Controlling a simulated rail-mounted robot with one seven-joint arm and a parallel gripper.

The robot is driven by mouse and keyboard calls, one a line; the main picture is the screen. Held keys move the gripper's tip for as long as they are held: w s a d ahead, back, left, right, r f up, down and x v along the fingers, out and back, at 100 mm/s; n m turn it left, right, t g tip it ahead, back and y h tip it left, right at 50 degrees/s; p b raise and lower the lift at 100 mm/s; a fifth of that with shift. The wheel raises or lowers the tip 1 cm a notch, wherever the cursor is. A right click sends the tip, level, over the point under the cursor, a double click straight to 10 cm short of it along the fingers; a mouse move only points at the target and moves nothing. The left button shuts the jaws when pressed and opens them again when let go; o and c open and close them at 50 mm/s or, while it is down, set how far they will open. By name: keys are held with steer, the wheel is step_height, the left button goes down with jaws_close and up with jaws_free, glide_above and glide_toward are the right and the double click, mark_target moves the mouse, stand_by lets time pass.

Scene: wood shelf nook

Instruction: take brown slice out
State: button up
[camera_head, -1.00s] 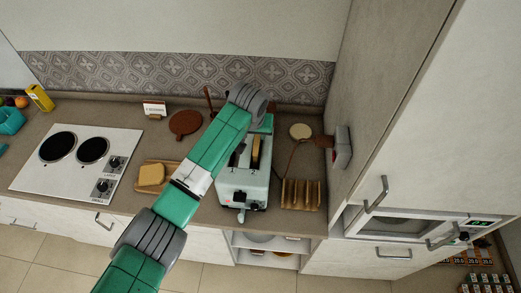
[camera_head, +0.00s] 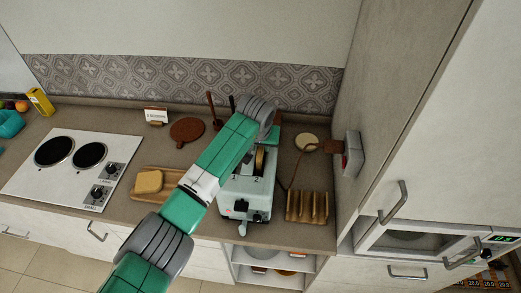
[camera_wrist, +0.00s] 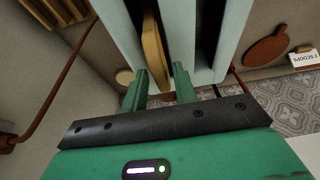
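The pale toaster (camera_head: 247,197) stands on the counter, below my arm. The brown slice (camera_head: 260,158) stands upright in one toaster slot, with its upper edge showing. In the wrist view the slice (camera_wrist: 152,45) is a tan strip along the slot, and the other slot looks dark and empty. My gripper (camera_wrist: 161,78) is open over the toaster, with two green fingers apart. The near end of the slice shows between the fingertips; I cannot tell whether they touch it. In the head view my arm hides the gripper and part of the toaster.
A wooden rack (camera_head: 307,207) stands right of the toaster. Another bread slice (camera_head: 149,181) lies on a wooden board at left, near the stove (camera_head: 72,163). A brown round board (camera_head: 187,131) lies behind. A tall cabinet (camera_head: 385,90) closes off the right side.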

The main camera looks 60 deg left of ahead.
steer(key=c, duration=0.4)
step_height(320, 180, up, 9)
steer(key=p, duration=0.8)
steer(key=shift+p, duration=0.4)
steer(key=shift+c, duration=0.2)
